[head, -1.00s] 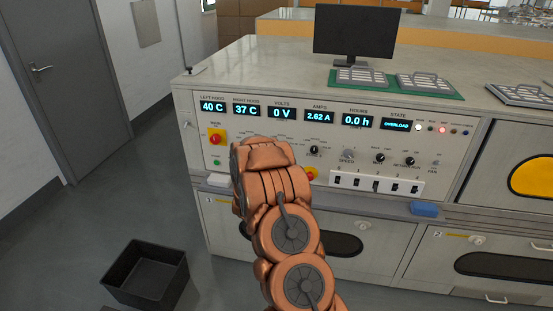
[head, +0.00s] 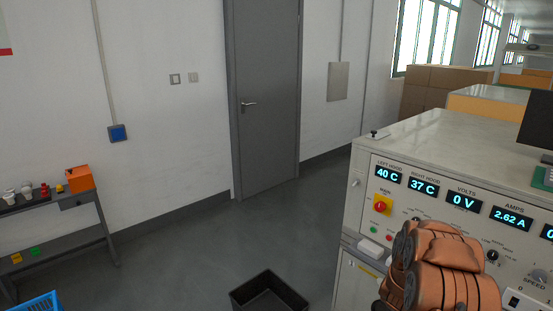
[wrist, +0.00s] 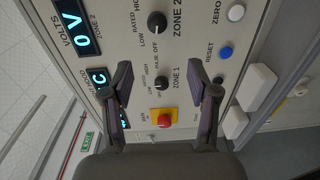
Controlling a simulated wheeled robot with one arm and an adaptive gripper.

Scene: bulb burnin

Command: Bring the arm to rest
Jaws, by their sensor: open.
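My arm (head: 440,268) shows at the lower right of the head view, folded in front of the control panel (head: 353,215). In the head view my gripper's fingers are hidden. In the wrist view my gripper (wrist: 160,90) is open, with two dark fingers apart and nothing between them. I cannot tell the exact gap to the panel.
A black bin (head: 268,292) stands on the floor left of the cabinet. A grey shelf (head: 62,205) with small items and an orange box (head: 79,179) stands at the left wall. A blue crate (head: 36,303) is at the lower left. The floor before the door (head: 265,95) is clear.

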